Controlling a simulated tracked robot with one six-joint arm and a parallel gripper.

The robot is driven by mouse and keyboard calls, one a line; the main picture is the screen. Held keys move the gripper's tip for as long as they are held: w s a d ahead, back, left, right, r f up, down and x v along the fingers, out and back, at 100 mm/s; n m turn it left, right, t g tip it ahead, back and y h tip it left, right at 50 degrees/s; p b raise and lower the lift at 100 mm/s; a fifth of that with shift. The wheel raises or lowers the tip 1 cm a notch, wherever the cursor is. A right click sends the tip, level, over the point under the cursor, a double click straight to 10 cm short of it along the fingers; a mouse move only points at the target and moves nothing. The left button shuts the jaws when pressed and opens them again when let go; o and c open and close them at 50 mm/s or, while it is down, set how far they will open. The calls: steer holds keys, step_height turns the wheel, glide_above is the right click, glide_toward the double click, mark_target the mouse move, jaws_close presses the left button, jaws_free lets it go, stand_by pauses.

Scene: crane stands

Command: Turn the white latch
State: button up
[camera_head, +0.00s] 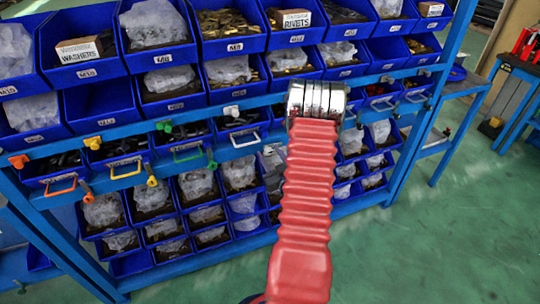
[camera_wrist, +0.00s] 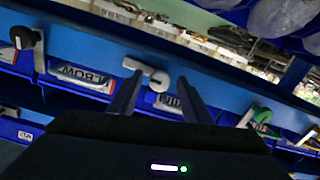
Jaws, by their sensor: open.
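The white latch (camera_wrist: 146,70) is on the blue rail in the middle of the wrist view, a short slanted bar with a rounded end. My gripper (camera_wrist: 160,79) is open, its two dark fingers pointing at the rail. The latch's rounded end shows between the fingertips, and its other end lies near the left fingertip. I cannot tell how much depth separates them. In the head view the white latch (camera_head: 232,111) sits on the rail left of my red arm, above a bin with a white handle (camera_head: 245,138). My gripper is hidden there behind my arm.
A black latch (camera_wrist: 24,38) and a green latch (camera_wrist: 262,114) flank the white one in the wrist view. In the head view, orange (camera_head: 18,161), yellow (camera_head: 92,142) and green (camera_head: 165,127) latches line the rail (camera_head: 120,119). Filled blue bins stand above and below it.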

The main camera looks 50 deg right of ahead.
steer(key=shift+c, duration=0.2)
steer(key=c, duration=1)
steer(key=shift+n, duration=0.4)
steer(key=o, duration=1)
steer(key=shift+o, duration=0.2)
steer(key=v, duration=1.4)
